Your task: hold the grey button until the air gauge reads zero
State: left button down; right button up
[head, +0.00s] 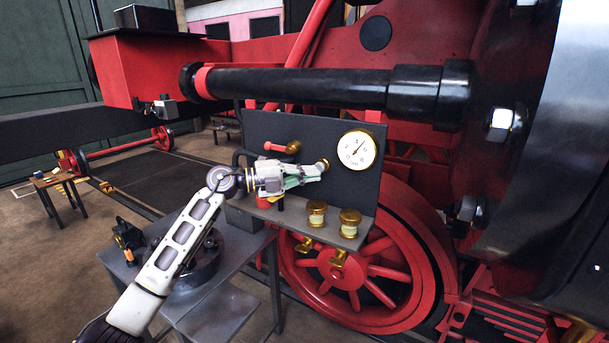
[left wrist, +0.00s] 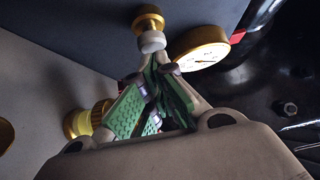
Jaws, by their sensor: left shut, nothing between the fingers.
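The air gauge (head: 357,149) is a white dial with a brass rim on a dark panel; its needle seems to point up and right, and its figures are too small to read. It also shows at a slant in the left wrist view (left wrist: 203,56). The grey button (left wrist: 152,42) sits on a brass collar left of the gauge; in the head view mostly the brass collar (head: 323,164) shows. My left gripper (head: 317,171) is shut and empty, its green-padded fingertips (left wrist: 157,66) right at the button's face. I cannot tell whether they press it. My right gripper is out of view.
A red-handled brass valve (head: 282,147) is above my left gripper on the panel. Brass-capped cups (head: 350,223) stand on the ledge below. A thick black cylinder (head: 300,86) crosses above the panel. A grey table (head: 215,310) stands beneath my left arm.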

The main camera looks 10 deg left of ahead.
pick_arm(q)
jog(key=shift+w+d, duration=0.1)
jog(key=shift+w, duration=0.1)
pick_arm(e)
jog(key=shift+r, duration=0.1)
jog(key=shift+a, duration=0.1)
pick_arm(q)
jog(key=shift+w+d+r+p, duration=0.1)
jog(key=shift+w+r+p, duration=0.1)
jog(key=shift+w+p, duration=0.55)
jog(key=shift+w, duration=0.15)
jog(key=shift+r, duration=0.1)
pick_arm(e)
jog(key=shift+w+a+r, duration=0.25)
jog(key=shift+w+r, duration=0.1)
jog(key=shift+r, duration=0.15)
pick_arm(q)
jog(key=shift+r, duration=0.15)
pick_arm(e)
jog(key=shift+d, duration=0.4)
